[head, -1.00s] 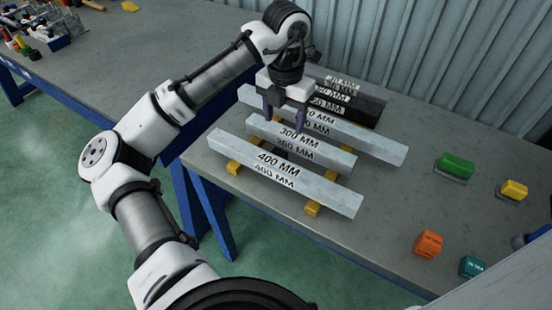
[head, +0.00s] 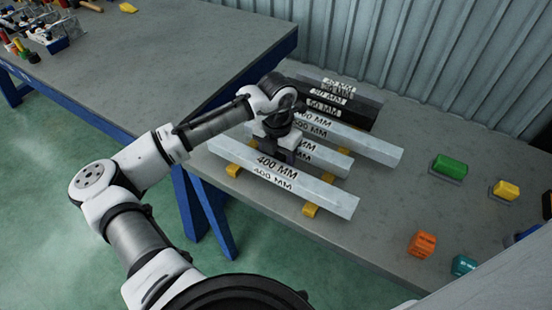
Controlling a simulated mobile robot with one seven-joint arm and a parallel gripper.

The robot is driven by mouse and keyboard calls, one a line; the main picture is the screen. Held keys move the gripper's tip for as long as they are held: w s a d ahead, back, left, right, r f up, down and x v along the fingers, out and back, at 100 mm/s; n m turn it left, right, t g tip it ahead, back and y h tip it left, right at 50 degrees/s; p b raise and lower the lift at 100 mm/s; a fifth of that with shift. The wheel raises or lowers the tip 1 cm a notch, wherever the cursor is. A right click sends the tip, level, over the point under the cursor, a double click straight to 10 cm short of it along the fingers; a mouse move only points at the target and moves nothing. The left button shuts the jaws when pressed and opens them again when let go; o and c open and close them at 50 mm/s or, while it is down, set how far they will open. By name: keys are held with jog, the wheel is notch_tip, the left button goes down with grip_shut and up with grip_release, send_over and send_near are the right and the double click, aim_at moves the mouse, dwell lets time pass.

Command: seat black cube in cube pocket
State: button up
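My gripper (head: 290,155) points down among the pale bars, just behind the 400 MM bar (head: 250,167) and over the 300 MM bar (head: 328,160). Its fingertips are dark and partly hidden, so I cannot tell whether they are open or shut, or whether they hold anything. I cannot make out the black cube; a small dark patch lay between these two bars in the earlier view, where my gripper now blocks the sight. I cannot identify a cube pocket.
Longer pale bars and dark bars (head: 365,110) lie behind, near the corrugated wall. Yellow supports (head: 311,211) are under the front bars. Green (head: 450,167), yellow (head: 506,190), orange (head: 422,244) and teal (head: 464,265) blocks stand at right. The bench between is clear.

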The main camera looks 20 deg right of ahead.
jog(key=c, duration=1.1)
jog(key=shift+c, duration=0.3)
jog(key=shift+r, duration=0.15)
